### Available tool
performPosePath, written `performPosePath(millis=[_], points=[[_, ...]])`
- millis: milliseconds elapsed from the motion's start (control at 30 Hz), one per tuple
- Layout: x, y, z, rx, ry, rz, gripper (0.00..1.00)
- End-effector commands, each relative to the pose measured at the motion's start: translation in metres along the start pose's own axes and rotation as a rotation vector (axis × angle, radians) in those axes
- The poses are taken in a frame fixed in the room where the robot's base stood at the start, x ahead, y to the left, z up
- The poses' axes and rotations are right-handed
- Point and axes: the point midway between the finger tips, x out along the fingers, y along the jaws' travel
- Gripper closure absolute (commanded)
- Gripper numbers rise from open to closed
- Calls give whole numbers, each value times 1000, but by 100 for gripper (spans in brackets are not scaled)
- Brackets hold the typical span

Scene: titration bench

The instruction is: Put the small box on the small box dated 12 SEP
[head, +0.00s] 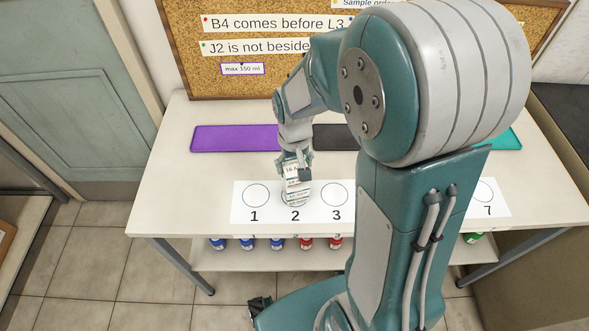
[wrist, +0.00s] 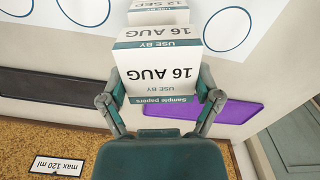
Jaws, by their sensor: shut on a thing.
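My gripper (head: 292,173) is over the spot marked 2 on the white sheet. In the wrist view my gripper (wrist: 160,97) is shut on a small white box labelled 16 AUG (wrist: 158,72), with one finger on each side. The held box (head: 291,169) is partly hidden by the fingers in the head view. The small box dated 12 SEP (wrist: 158,14) shows just beyond the held box in the wrist view, cut by the picture edge. White boxes (head: 296,194) show under my gripper at spot 2. I cannot tell whether the held box touches the one below.
The white sheet (head: 243,211) has numbered circles; 1 and 3 look empty. Purple (head: 230,139) and black (head: 335,137) mats lie behind, with a teal mat (head: 507,139) at right. Bottles (head: 277,243) stand on the lower shelf. A corkboard (head: 225,82) stands at the back.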

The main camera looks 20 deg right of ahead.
Motion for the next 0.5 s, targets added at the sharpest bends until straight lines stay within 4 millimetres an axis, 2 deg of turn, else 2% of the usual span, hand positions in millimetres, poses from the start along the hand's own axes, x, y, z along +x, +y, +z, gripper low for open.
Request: performPosePath(millis=[33, 167, 500], points=[[10, 0, 2, 0, -8, 0, 66], [23, 0, 2, 0, -5, 0, 66], [26, 0, 2, 1, -4, 0, 66]])
